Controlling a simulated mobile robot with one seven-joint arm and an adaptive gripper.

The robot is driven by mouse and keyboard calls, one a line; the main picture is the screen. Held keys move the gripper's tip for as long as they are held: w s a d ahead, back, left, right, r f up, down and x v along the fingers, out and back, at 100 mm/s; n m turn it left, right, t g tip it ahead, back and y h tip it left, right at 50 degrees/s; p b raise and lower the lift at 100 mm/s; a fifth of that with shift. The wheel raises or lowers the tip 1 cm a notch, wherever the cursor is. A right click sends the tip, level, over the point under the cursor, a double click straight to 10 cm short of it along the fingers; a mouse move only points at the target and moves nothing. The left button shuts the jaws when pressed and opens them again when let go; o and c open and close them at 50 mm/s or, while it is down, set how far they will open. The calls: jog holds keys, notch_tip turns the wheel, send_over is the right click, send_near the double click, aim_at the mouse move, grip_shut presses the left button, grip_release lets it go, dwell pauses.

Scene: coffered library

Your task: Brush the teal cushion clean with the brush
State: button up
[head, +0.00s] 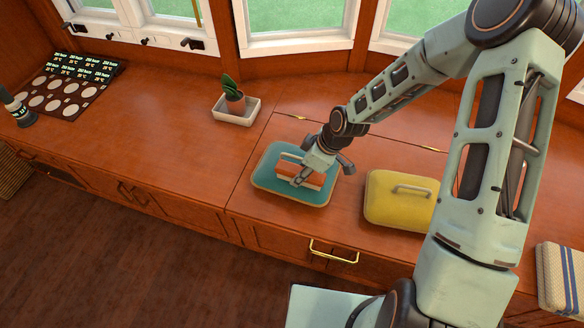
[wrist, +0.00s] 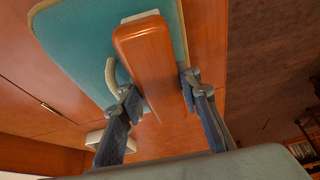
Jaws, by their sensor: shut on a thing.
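The teal cushion (head: 262,180) lies flat on the wooden counter, in the middle of the head view. Its teal face (wrist: 75,45) with a pale edge fills the upper left of the wrist view, where a pale loop handle shows beside the brush. The brush (head: 300,168) has an orange-brown wooden body (wrist: 145,60) and a pale strip at its far end. My gripper (head: 318,172) is shut on the brush, with one finger on each side, over the cushion. The brush's underside is hidden, so I cannot tell whether it touches the cushion.
A yellow cushion (head: 392,207) with a handle lies to the right, close to my arm. A potted plant in a white tray (head: 236,108) stands behind, to the left. A striped cushion (head: 562,275) is at the far right. The counter's left part is mostly clear up to a dark board (head: 75,85).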

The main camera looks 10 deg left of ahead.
aim_at(293, 168)
jog(key=shift+w+a+b, duration=0.2)
jog(key=shift+a+b, duration=0.1)
jog(key=shift+a, duration=0.7)
jog(key=shift+w+a+b, duration=0.2)
jog(key=shift+a+b, duration=0.05)
jog(key=shift+a, duration=0.8)
jog(key=shift+w+a+b, duration=0.2)
jog(key=shift+a+b, duration=0.1)
jog(key=shift+a, duration=0.7)
jog(key=shift+f, duration=0.35)
jog(key=shift+d, duration=0.1)
